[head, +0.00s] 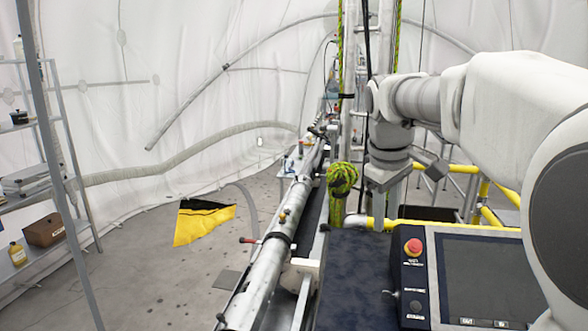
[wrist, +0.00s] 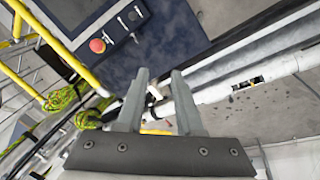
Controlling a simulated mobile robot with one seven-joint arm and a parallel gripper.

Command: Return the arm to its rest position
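My arm (head: 415,100) reaches in from the right in the head view, with its wrist hanging over the control panel area. My gripper (wrist: 160,76) shows in the wrist view with two grey fingers apart and nothing clearly held between them. Pale and dark parts seen through the gap look like background equipment. In the head view the gripper end hangs beside a yellow-green rope bundle (head: 342,179); the fingertips are hard to make out there.
A control panel (head: 478,275) with a red button (head: 413,246) stands below the arm. A long metal tube (head: 265,270) runs to its left. Yellow rails (head: 462,168) stand behind.

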